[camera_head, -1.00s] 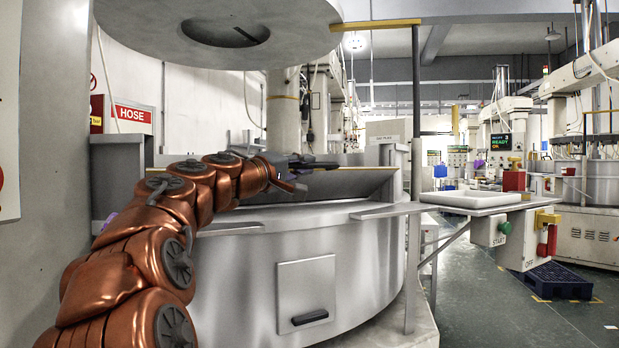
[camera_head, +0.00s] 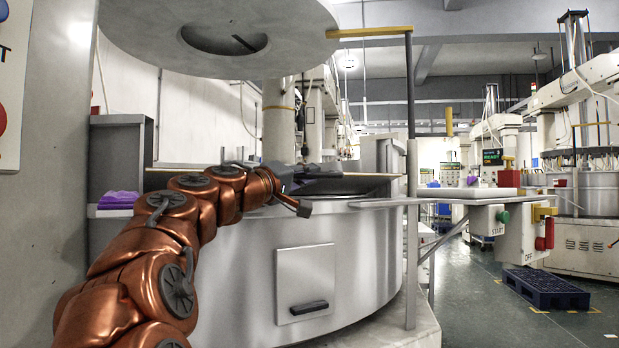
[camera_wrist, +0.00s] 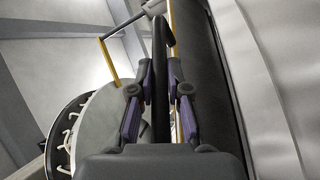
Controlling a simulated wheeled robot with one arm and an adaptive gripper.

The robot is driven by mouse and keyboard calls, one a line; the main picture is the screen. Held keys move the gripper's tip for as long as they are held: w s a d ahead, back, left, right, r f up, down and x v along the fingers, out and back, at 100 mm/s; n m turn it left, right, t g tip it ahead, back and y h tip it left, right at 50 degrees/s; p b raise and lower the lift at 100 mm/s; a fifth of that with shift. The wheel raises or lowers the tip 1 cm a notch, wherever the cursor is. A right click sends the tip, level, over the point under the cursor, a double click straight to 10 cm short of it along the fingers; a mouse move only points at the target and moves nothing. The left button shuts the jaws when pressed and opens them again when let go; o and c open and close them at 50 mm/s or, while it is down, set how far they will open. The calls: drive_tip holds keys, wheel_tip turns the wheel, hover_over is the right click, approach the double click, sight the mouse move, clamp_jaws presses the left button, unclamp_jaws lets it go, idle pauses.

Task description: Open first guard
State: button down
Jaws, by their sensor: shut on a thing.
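The guard (camera_head: 368,184) shows in the head view as a thin, nearly edge-on panel with a yellowish edge, at the top of the round grey machine (camera_head: 235,262). A dark panel face lies just right of the fingers there.
A large round plate (camera_head: 215,38) hangs above the machine. A post (camera_head: 411,240) and a shelf (camera_head: 450,195) with a START/OFF control box (camera_head: 520,233) stand at the right. A dark blue pallet (camera_head: 545,288) lies on the floor; the aisle is otherwise fairly clear.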

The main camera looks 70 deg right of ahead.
idle(0.3)
drive_tip(key=c, duration=1.1)
unclamp_jaws()
drive_tip(key=shift+c, duration=0.2)
